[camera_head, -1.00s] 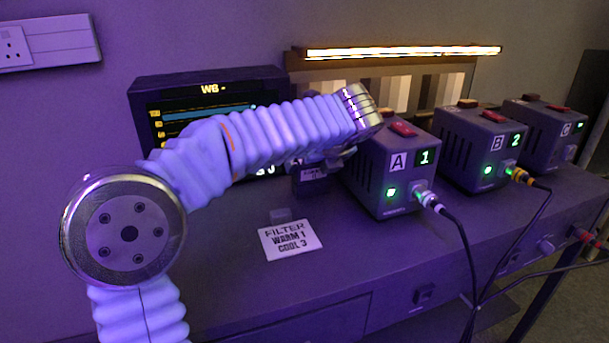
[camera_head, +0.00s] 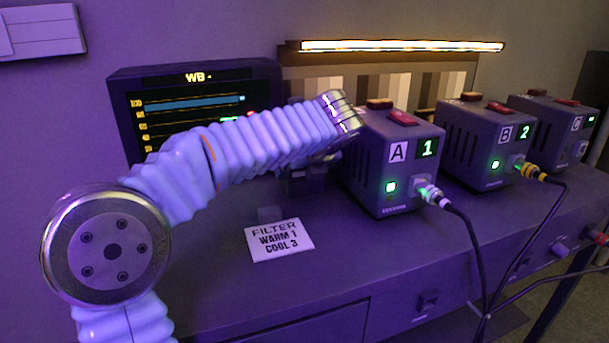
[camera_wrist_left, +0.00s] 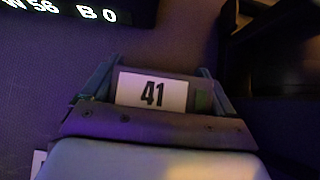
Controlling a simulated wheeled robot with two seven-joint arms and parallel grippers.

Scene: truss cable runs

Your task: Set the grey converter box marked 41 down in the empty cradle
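The grey converter box marked 41 (camera_wrist_left: 151,91) shows in the left wrist view, its white label facing the camera. The two bluish fingers of my left gripper (camera_wrist_left: 153,76) flank it and appear closed on its sides. In the head view my left gripper (camera_head: 312,168) is low over the bench, just left of unit A, mostly hidden behind my own forearm. The box cannot be made out clearly there. I cannot pick out the empty cradle for certain in either view. My right gripper is not in view.
Unit A (camera_head: 397,182), unit B (camera_head: 484,160) and unit C (camera_head: 552,125) stand in a row, cables leading from A and B. A monitor (camera_head: 125,118) stands behind my arm. A filter card (camera_head: 280,240) lies on the bench (camera_head: 340,265), whose front part is clear.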

